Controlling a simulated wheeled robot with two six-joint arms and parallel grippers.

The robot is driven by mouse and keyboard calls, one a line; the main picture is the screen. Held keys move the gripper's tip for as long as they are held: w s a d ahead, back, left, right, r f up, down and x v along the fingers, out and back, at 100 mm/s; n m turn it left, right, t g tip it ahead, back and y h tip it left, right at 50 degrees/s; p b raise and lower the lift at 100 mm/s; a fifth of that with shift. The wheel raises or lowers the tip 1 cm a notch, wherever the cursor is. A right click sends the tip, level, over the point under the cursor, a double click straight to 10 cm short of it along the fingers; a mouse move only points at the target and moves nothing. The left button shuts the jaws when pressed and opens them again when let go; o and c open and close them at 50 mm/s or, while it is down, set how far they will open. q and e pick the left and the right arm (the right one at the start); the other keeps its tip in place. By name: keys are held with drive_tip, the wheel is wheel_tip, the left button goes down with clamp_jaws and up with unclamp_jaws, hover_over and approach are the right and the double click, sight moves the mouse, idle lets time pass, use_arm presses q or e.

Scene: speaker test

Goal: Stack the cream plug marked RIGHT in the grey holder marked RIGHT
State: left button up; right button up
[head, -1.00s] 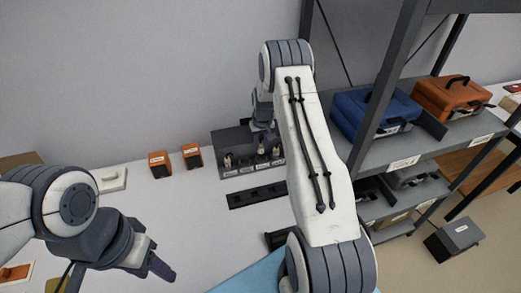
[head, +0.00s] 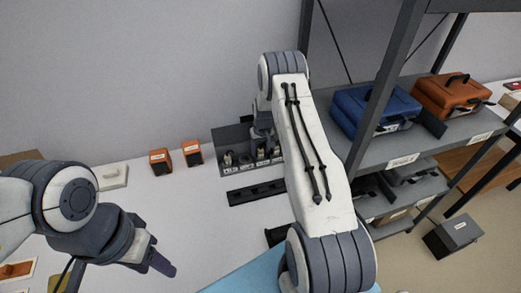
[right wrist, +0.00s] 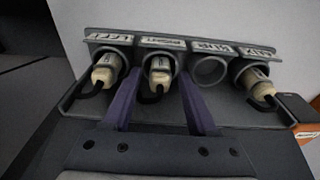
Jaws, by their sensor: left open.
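A grey holder (right wrist: 100,36) has a row of round sockets under upside-down labels. The second label from the left seems to read RIGHT. A cream plug (right wrist: 160,77) with a dark cable sits in that socket. My right gripper (right wrist: 159,80) is open, its purple fingers on either side of this plug with gaps showing. The holder also shows by the wall in the head view (head: 229,133), where my right arm partly hides it. My left gripper (head: 158,262) is open and empty over the table at lower left.
Other cream plugs sit in the far-left socket (right wrist: 104,74) and far-right socket (right wrist: 256,82); the third is empty. Orange boxes (head: 160,161) stand left of the holder, a dark strip (head: 245,194) lies before it. A shelf (head: 385,155) stands right. The table's middle is clear.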

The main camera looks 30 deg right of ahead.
drive_tip(key=shift+r+p, duration=0.45)
drive_tip(key=shift+r, duration=0.1)
wheel_tip(320, 180, up, 10)
drive_tip(key=s+b, duration=0.2)
drive_tip(key=s+a+r+n, duration=0.2)
drive_tip(key=s+a+r, duration=0.2)
drive_tip(key=a, duration=0.5)
drive_tip(key=s+a+r+n+y, duration=0.1)
drive_tip(key=s+a+r, duration=0.2)
drive_tip(key=a+r, duration=0.35)
drive_tip(key=s+a+r+n, duration=0.2)
drive_tip(key=s+a+r, duration=0.15)
drive_tip(key=a, duration=0.65)
drive_tip(key=s+a+r+n+g, duration=0.1)
drive_tip(key=s+a, duration=0.3)
drive_tip(key=s, duration=0.8)
drive_tip(key=s+a+n, duration=0.3)
drive_tip(key=s+n, duration=0.1)
drive_tip(key=s, duration=0.8)
drive_tip(key=shift+a+r+g, duration=0.35)
drive_tip(key=shift+r+g, duration=0.05)
drive_tip(key=shift+w, duration=0.1)
